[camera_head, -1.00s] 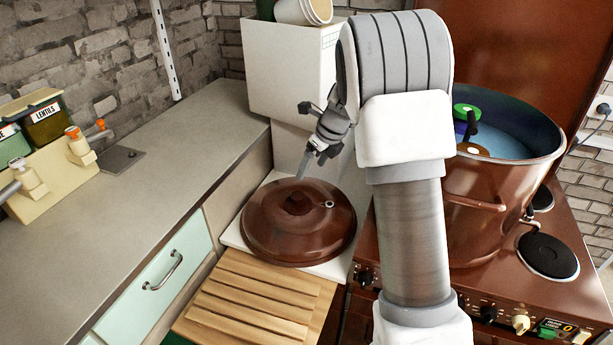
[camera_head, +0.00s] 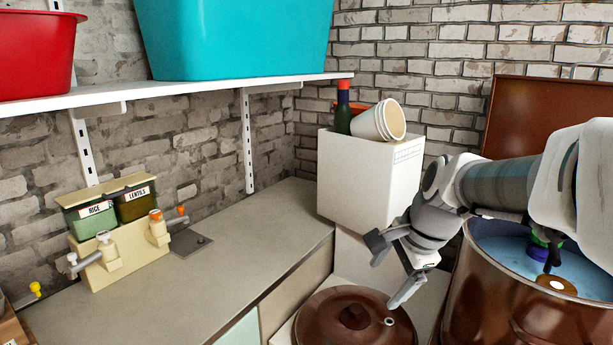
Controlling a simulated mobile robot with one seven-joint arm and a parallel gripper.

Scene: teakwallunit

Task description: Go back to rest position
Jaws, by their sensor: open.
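My gripper (camera_head: 392,272) is open and empty, with its fingers spread apart. It hangs in the air above the brown pot lid (camera_head: 330,325), in front of the white box. My arm reaches in from the right, over the large brown pot (camera_head: 480,300). The lid lies on a light surface at the bottom of the view, and its lower part is cut off. The pot holds blue liquid, with a green and dark object (camera_head: 540,245) inside.
A grey counter (camera_head: 230,265) runs along the left wall, with a rice and lentils dispenser (camera_head: 115,240) on it. A white box (camera_head: 365,180) carries a bottle (camera_head: 343,115) and a tilted cup (camera_head: 380,121). A shelf (camera_head: 200,88) above holds a turquoise bin (camera_head: 235,40) and a red tub (camera_head: 35,55).

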